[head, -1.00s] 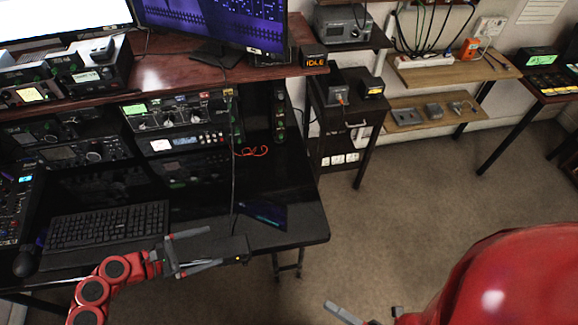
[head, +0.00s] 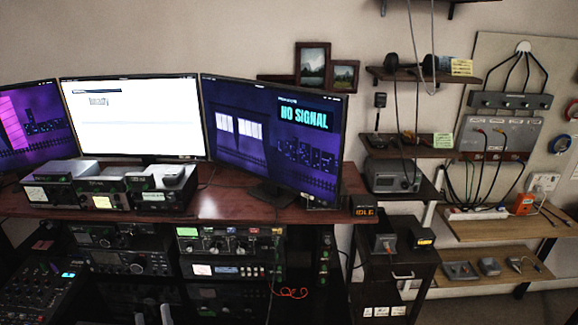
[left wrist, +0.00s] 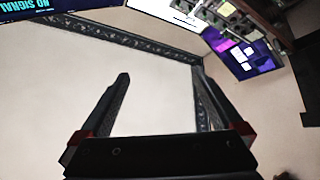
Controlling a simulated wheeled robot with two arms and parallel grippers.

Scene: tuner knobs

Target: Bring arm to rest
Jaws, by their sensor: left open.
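My left gripper (head: 152,313) shows only as fingertips at the bottom edge of the head view, in front of the dark lower equipment. In the left wrist view, my left gripper (left wrist: 160,78) has its two dark fingers wide apart, with nothing between them. Behind the fingers is a pale surface with a dark patterned border. My right gripper is not in the head view. The tuner (head: 230,240) with its knobs and green display stands under the wooden shelf, apart from the left gripper.
The wooden shelf (head: 235,205) carries several monitors and radios. A small black cart (head: 392,265) stands to its right. Wall shelves and a pegboard (head: 500,90) fill the right side. An orange cable (head: 290,293) lies near the desk's right end.

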